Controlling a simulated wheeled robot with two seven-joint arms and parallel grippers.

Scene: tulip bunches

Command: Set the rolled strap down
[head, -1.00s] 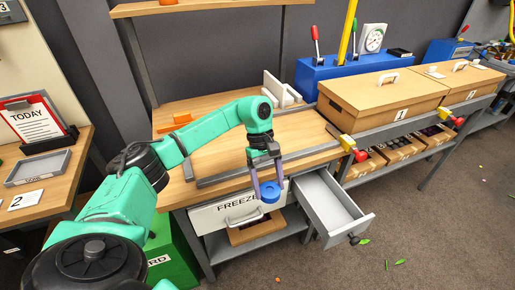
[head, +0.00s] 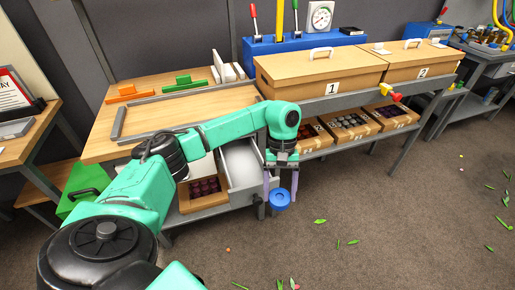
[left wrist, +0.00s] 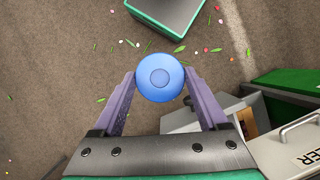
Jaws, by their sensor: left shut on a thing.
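The rolled strap (head: 280,200) is a round blue roll. My left gripper (head: 281,190) is shut on it and holds it in the air, over the floor in front of the bench. In the left wrist view the blue roll (left wrist: 160,78) sits between the two purple fingertips of the left gripper (left wrist: 160,82). My right gripper is not in view.
The wooden bench top (head: 195,106) has a grey-framed area with free room. An open drawer (head: 242,165) juts out left of the gripper. Lidded boxes (head: 318,72) stand on the right bench. Leaves (head: 320,221) litter the floor.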

